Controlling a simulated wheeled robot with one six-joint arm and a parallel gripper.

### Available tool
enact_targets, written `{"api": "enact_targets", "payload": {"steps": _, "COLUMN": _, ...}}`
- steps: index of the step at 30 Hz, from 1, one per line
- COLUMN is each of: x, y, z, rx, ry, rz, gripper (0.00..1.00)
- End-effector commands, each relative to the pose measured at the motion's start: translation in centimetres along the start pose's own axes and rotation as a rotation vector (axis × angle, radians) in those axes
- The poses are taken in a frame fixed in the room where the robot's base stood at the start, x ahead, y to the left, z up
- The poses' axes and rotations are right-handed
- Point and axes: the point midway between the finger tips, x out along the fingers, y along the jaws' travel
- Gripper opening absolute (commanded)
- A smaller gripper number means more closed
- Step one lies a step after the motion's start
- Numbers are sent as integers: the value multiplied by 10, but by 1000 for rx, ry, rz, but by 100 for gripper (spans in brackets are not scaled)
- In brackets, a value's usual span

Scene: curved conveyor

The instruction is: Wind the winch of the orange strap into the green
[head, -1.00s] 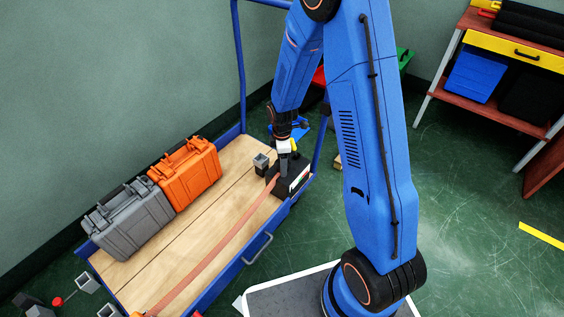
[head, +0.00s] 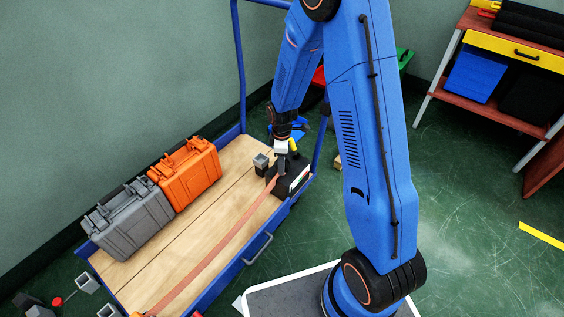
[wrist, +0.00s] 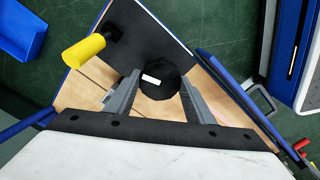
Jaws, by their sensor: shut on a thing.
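The winch (head: 291,182) is a black box at the right end of the cart's wooden deck. The orange strap (head: 222,246) runs from it along the deck toward the lower left. In the head view my gripper (head: 282,175) points down onto the top of the winch. In the wrist view its two grey fingers are shut on a black round knob (wrist: 160,82) with a white mark. A yellow handle (wrist: 84,51) stands to the upper left of the knob, outside the fingers. A small pale and green strip shows on the winch's front, too small to read.
An orange case (head: 186,173) and a grey case (head: 127,219) stand along the deck's wall side. A small grey bracket (head: 261,161) is left of the winch. Blue cart rails (head: 240,75) rise behind. Open floor lies to the right.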

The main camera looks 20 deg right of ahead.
Motion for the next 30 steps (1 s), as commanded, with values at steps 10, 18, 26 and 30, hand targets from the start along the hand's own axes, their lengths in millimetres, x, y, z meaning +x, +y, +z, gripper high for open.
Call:
{"api": "enact_targets", "payload": {"steps": 10, "x": 0, "y": 0, "z": 0, "rx": 321, "ry": 0, "rz": 0, "gripper": 26}}
{"api": "enact_targets", "payload": {"steps": 18, "x": 0, "y": 1, "z": 0, "rx": 561, "ry": 0, "rz": 0, "gripper": 26}}
{"api": "enact_targets", "payload": {"steps": 26, "x": 0, "y": 1, "z": 0, "rx": 730, "ry": 0, "rz": 0, "gripper": 26}}
{"api": "enact_targets", "payload": {"steps": 30, "x": 0, "y": 1, "z": 0, "rx": 788, "ry": 0, "rz": 0, "gripper": 26}}
